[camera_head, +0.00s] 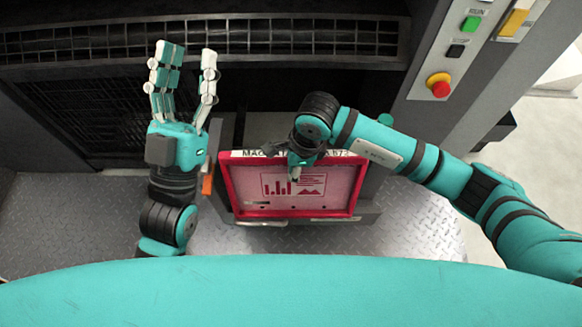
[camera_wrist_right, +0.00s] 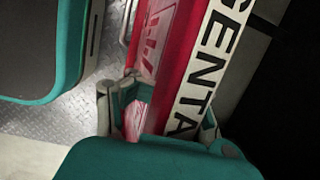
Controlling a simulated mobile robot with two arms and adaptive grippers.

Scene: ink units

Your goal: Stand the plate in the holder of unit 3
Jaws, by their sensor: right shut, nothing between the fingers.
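The plate (camera_head: 338,201) has a red frame and a pale pink face with chart-like marks. It stands on its edge, leaning, at the middle of the head view. Its white top label reads MAGENTA in the right wrist view (camera_wrist_right: 205,85). A grey support (camera_head: 368,212) shows around its lower right; I cannot tell how the plate sits in it. My right gripper (camera_head: 294,172) is at the plate's top edge, shut with nothing held; its fingers show beside the plate in the wrist view (camera_wrist_right: 165,105). My left gripper (camera_head: 187,58) is open and empty, left of the plate, fingers pointing away.
A dark cabinet with a slatted grille (camera_head: 200,38) stands behind. A grey panel with a green button, a black button and a red stop knob (camera_head: 440,88) stands at right. An orange part (camera_head: 207,185) is left of the plate. Bare chequered metal floor (camera_head: 80,220) lies at left.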

